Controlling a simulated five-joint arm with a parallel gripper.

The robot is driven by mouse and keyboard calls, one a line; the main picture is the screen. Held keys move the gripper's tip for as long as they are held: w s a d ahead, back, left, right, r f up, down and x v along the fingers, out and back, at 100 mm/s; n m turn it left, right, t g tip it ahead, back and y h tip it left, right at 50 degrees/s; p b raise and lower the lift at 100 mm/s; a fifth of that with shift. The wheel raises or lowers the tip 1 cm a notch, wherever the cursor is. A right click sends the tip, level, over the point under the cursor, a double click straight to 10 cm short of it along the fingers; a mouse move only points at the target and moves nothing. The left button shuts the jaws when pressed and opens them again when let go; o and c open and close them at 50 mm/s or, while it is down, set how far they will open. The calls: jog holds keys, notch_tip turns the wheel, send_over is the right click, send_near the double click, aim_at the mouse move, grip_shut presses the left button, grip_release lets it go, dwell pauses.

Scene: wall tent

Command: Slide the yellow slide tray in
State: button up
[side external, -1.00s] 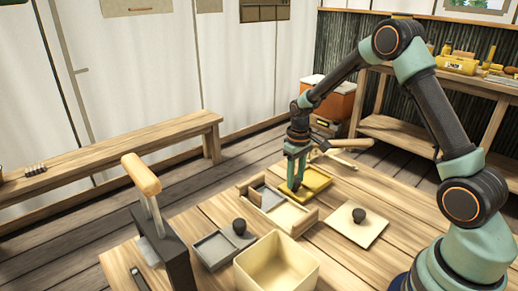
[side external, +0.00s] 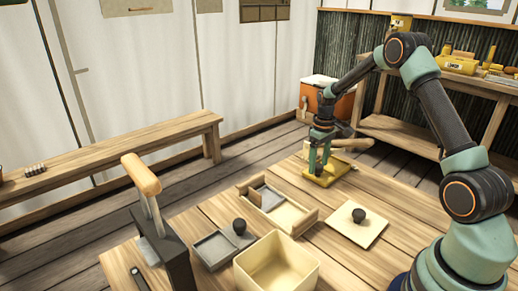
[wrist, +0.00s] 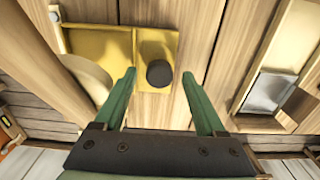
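The yellow slide tray (side external: 338,172) lies on the table at the far side, apart from the pale wooden housing (side external: 278,206), with bare tabletop between them. In the wrist view the tray (wrist: 97,43) has a walled part and a flat end with a black knob (wrist: 159,73). My gripper (side external: 317,174) is over the tray's near end and hides part of it in the side view. In the wrist view my gripper (wrist: 159,76) has its fingers spread, with the knob between the tips and a gap on each side.
A grey tray (side external: 212,250) with a black knob, an open pale box (side external: 276,268) and a pale knobbed board (side external: 357,223) stand nearer. A light wooden piece (side external: 350,143) lies close behind the tray. A black lever device (side external: 165,250) is at left.

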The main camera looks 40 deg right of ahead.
dwell(0.3)
notch_tip(320, 180, up, 12)
dwell(0.5)
jog(key=s+a+r+t, duration=0.3)
jog(key=s+a+r, duration=0.2)
jog(key=a+r, duration=0.55)
jog(key=s+a+f+t, duration=0.1)
jog(key=s+a+t, duration=0.1)
jog(key=s+a, duration=0.8)
jog(key=shift+s+a+f+t, duration=0.3)
jog(key=shift+a, duration=0.25)
